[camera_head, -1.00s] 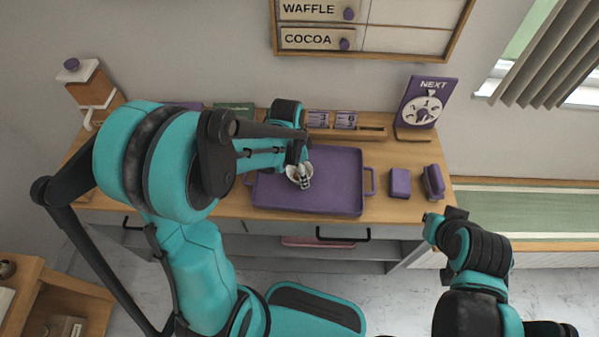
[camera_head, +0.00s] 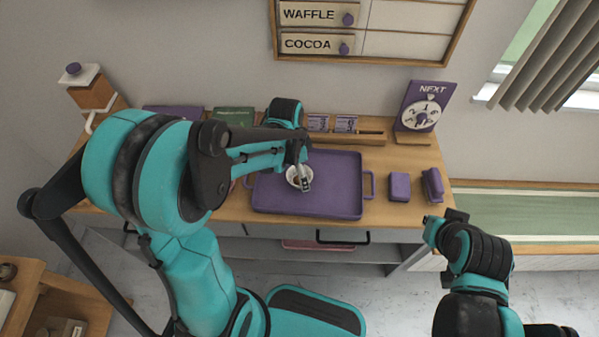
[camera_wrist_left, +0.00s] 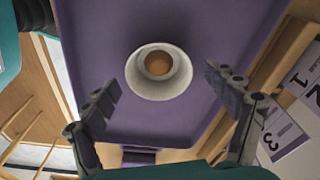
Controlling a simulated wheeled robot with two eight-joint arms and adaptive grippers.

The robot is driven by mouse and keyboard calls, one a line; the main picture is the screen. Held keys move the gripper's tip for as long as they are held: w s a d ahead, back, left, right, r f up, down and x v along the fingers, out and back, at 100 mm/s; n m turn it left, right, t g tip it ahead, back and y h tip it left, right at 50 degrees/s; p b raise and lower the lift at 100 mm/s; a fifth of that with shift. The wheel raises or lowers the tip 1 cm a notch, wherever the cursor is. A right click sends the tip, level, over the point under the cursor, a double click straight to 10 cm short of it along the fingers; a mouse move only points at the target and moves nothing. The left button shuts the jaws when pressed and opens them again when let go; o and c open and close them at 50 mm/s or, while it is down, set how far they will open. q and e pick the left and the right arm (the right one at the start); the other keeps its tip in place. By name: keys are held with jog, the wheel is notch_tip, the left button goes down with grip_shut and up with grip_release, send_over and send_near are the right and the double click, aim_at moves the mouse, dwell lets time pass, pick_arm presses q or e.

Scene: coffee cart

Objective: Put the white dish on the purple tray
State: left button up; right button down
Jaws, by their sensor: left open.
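The white dish (camera_head: 293,179) is a small round bowl on the left part of the purple tray (camera_head: 335,190). In the left wrist view, the dish (camera_wrist_left: 160,92) rests on the tray's flat floor (camera_wrist_left: 100,40) with a small round brown thing inside. My left gripper (camera_head: 305,184) is over the dish in the head view. In the left wrist view its two fingers (camera_wrist_left: 163,76) are spread wide, one on each side of the dish and apart from it. My right arm is at the lower right, off the counter; its fingers cannot be made out.
Two small purple blocks (camera_head: 400,187) (camera_head: 433,186) stand right of the tray. A wooden rack with cards (camera_head: 345,124) and a purple NEXT dial sign (camera_head: 420,108) stand behind. The counter's front right is clear.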

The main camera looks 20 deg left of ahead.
aim_at(295, 181)
pick_arm(q)
notch_tip(295, 181, up, 9)
jog(key=p, duration=0.3)
jog(key=s+a+r+n+t+y, duration=0.1)
jog(key=s+r+n+t, duration=0.5)
jog(key=s+n, duration=0.4)
jog(key=shift+s+r+n, duration=0.3)
jog(key=shift+s+r, duration=0.1)
notch_tip(295, 181, down, 4)
jog(key=b, duration=0.3)
jog(key=shift+r, duration=0.25)
